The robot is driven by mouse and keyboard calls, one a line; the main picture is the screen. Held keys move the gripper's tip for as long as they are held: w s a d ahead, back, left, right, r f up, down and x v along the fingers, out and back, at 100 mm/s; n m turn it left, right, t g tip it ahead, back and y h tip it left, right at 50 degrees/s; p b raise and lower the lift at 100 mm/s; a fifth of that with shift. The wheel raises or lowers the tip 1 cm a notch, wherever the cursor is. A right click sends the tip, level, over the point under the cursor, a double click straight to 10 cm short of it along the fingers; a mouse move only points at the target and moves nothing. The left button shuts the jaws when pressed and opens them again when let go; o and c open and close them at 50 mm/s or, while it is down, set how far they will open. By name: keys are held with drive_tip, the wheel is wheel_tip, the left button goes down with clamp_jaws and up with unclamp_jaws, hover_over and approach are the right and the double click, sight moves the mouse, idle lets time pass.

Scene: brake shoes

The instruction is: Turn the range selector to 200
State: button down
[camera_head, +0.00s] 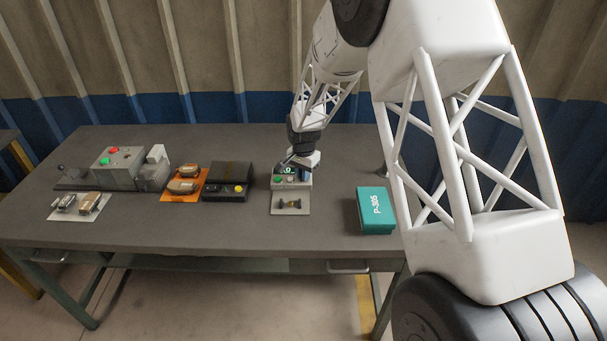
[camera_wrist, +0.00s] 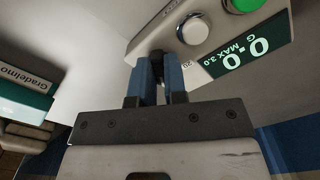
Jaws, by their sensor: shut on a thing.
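The test device (camera_head: 291,181) stands on the table below my gripper (camera_head: 297,163). In the wrist view its panel (camera_wrist: 150,38) carries a green-backed display (camera_wrist: 243,52) reading 0.0 and "G MAX 3.0". The range selector, a small dark knob (camera_wrist: 157,54), sits at the panel's edge. My gripper (camera_wrist: 160,62) has its two blue fingers shut on this knob, and they hide most of it. A small label (camera_wrist: 187,65) beside the knob seems to read 20, but part may be hidden. I cannot tell which way the selector points.
A white button (camera_wrist: 193,29) and a green button (camera_wrist: 246,3) are close to my fingers. A teal box (camera_head: 376,210) stands right of the device. A dark box with a yellow button (camera_head: 226,183) and an orange tray (camera_head: 168,196) stand left.

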drive_tip(key=shift+m, duration=0.3)
drive_tip(key=c, duration=1.2)
unclamp_jaws()
drive_tip(key=shift+o, duration=0.2)
drive_tip(key=shift+r, duration=3.9)
